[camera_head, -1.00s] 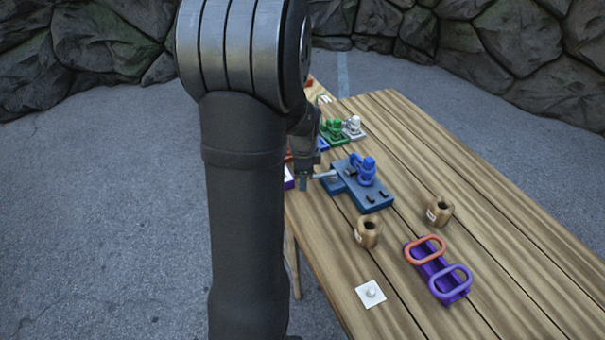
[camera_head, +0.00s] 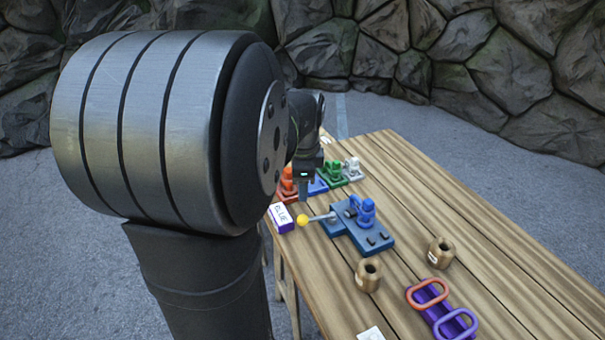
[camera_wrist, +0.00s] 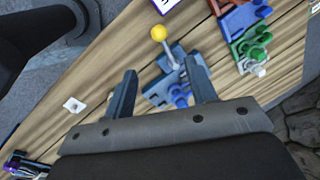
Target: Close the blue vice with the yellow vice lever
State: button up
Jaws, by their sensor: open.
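The blue vice (camera_head: 362,229) sits on the wooden table, and its lever with a yellow ball end (camera_head: 302,220) sticks out to the left toward the table edge. In the wrist view the yellow ball (camera_wrist: 158,32) and its grey rod show beyond the fingertips, with the vice body (camera_wrist: 160,92) partly hidden behind the fingers. My gripper (camera_head: 304,190) is above and just behind the lever, apart from it. In the wrist view my gripper (camera_wrist: 163,75) is open, with nothing between its fingers.
A white and purple box marked GLUE (camera_head: 283,217) stands left of the yellow ball. Orange, blue and green (camera_head: 331,172) fixtures are behind the vice. Two wooden holders (camera_head: 368,274) and a purple piece with oval loops (camera_head: 440,312) lie in front. The table's right side is clear.

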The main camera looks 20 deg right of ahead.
aim_at(302, 217)
jog(key=shift+s+a+r, duration=0.1)
jog(key=shift+s+r, duration=0.05)
jog(key=shift+r, duration=0.5)
jog(key=shift+s+r, duration=0.1)
jog(key=shift+r, duration=0.55)
jog(key=shift+f, duration=0.15)
jog(key=w+f, duration=0.1)
jog(key=f, duration=0.4)
jog(key=w+d+f, duration=0.1)
jog(key=f, duration=0.5)
jog(key=w+f, duration=0.1)
jog(key=f, duration=0.5)
jog(key=shift+d, duration=0.15)
jog(key=shift+r, duration=0.15)
jog(key=shift+r, duration=0.3)
jog(key=s+a+r, duration=0.1)
jog(key=s+r, duration=0.2)
jog(key=r, duration=1.4)
jog(key=w+f, duration=0.1)
jog(key=f, duration=0.5)
jog(key=w+f, duration=0.1)
jog(key=f, duration=0.5)
jog(key=w+d+f, duration=0.1)
jog(key=f, duration=0.5)
jog(key=shift+s+r+n, duration=0.1)
jog(key=shift+s+n, duration=0.55)
jog(key=shift+n, duration=0.25)
